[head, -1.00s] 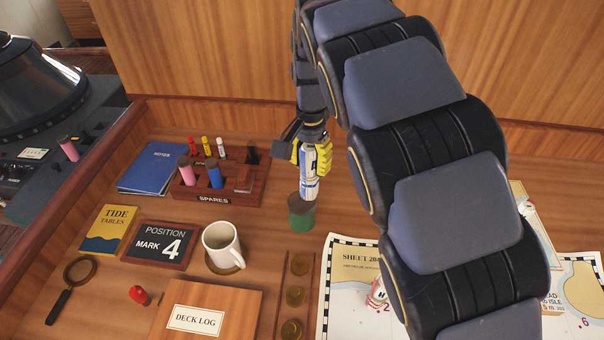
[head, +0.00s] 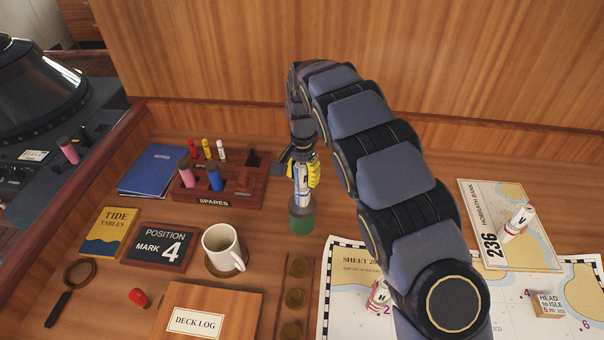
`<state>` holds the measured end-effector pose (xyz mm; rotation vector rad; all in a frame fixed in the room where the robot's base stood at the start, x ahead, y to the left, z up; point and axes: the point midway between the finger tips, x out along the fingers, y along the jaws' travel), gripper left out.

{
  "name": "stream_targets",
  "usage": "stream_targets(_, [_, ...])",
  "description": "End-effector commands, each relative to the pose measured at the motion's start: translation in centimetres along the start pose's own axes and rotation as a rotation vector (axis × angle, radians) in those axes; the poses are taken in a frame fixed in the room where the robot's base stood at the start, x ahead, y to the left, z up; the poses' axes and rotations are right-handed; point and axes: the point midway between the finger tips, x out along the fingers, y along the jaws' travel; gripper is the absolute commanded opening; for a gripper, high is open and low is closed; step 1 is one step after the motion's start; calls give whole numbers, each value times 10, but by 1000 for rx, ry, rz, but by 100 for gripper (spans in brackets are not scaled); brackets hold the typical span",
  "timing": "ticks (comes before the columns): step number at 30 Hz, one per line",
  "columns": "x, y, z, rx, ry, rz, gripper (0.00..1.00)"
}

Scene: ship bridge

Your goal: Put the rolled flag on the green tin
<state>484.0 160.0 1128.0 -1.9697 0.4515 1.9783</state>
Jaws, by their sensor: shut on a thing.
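The rolled flag (head: 303,188), white with blue and yellowish marks, stands nearly upright in my gripper (head: 304,171). My gripper is shut on its upper part, with yellow finger pads showing. The green tin (head: 301,224) stands on the desk directly below. The flag's lower end meets the tin's top in the head view. I cannot tell whether it rests on the tin or hangs just above it.
A spares rack (head: 219,188) with several coloured rolls stands to the left. A white mug (head: 221,246) is at front left of the tin. A slotted strip (head: 297,270) lies in front.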

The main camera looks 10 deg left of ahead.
Motion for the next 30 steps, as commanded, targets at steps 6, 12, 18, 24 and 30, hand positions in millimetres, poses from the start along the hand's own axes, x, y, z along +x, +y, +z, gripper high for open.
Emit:
stream_targets(6, [0,0,0,0,1,-1,5])
stream_targets(12, [2,0,0,-1,1,-1,63])
stream_targets(18, [1,0,0,-1,1,-1,63])
stream_targets(24, [-15,-1,0,-1,3,-3,63])
stream_targets(30, [-58,-2,0,-2,6,-7,63])
